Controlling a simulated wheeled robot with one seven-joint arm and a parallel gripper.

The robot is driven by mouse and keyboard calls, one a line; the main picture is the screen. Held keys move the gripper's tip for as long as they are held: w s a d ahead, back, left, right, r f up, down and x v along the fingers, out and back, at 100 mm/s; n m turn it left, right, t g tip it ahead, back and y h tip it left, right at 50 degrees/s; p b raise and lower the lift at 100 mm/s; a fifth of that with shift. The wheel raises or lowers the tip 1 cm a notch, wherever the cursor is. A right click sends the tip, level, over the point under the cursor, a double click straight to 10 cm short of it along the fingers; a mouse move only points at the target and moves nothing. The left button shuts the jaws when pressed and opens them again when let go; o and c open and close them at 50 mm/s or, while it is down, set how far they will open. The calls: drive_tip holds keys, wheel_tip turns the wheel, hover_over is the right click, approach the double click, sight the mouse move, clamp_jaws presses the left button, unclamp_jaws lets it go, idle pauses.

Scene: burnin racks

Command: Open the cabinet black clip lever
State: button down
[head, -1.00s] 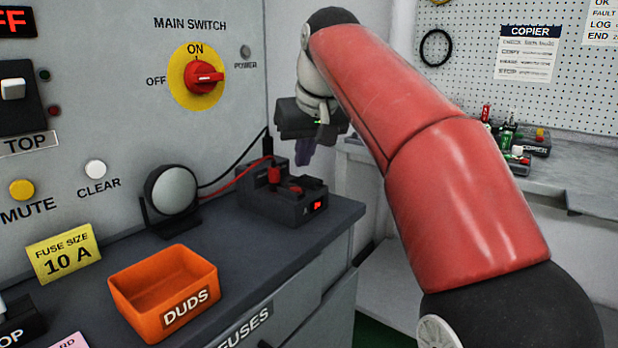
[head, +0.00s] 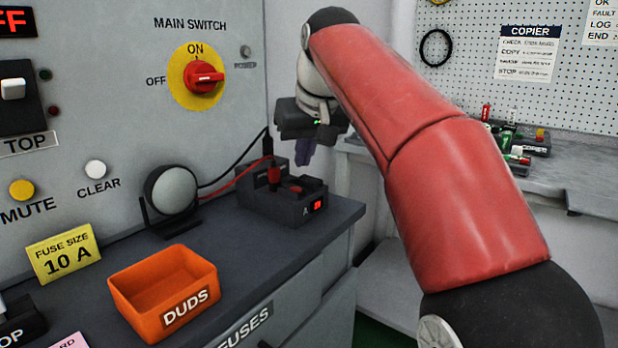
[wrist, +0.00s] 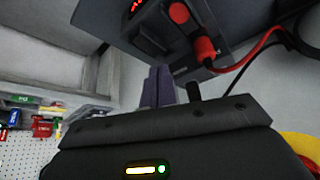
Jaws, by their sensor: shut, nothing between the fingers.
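The fuse tester, a black box (head: 287,205) with a small red display, sits on the dark counter. A red clip (head: 274,174) with a red lead stands on it; it also shows in the wrist view (wrist: 205,50). A black post (wrist: 194,91), perhaps the black clip lever, shows just right of my fingers in the wrist view; its lower part is hidden by my gripper's body. In the head view a black lead end (head: 267,144) is beside the red clip. My gripper (head: 304,153) is shut and empty, its purple fingers above and behind the box. I cannot tell whether they touch the post.
An orange DUDS bin (head: 165,290) and a round lamp-like disc (head: 171,190) stand on the counter. The grey panel with the red main switch (head: 204,77) rises on the left. A bench (head: 560,185) with small parts stands at right.

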drive_tip(key=shift+f+b, duration=0.7)
drive_tip(key=shift+f, duration=0.15)
idle(0.4)
drive_tip(key=shift+r, duration=0.1)
wheel_tip(320, 180, up, 2)
drive_tip(key=p, duration=0.3)
drive_tip(key=shift+r, duration=1.45)
drive_tip(key=s+d+f+m, duration=0.1)
drive_tip(key=s+d+f, duration=0.4)
drive_tip(key=s+f, duration=0.3)
drive_tip(key=s+d+f+m+h, duration=0.1)
drive_tip(key=s+d+f+m, duration=0.1)
drive_tip(key=s+d+f, duration=0.3)
drive_tip(key=s+d+f+m+h, duration=0.1)
drive_tip(key=s+d+f, duration=0.4)
drive_tip(key=s+f, duration=0.8)
drive_tip(key=shift+d+f, duration=0.2)
drive_tip(key=shift+f, duration=0.45)
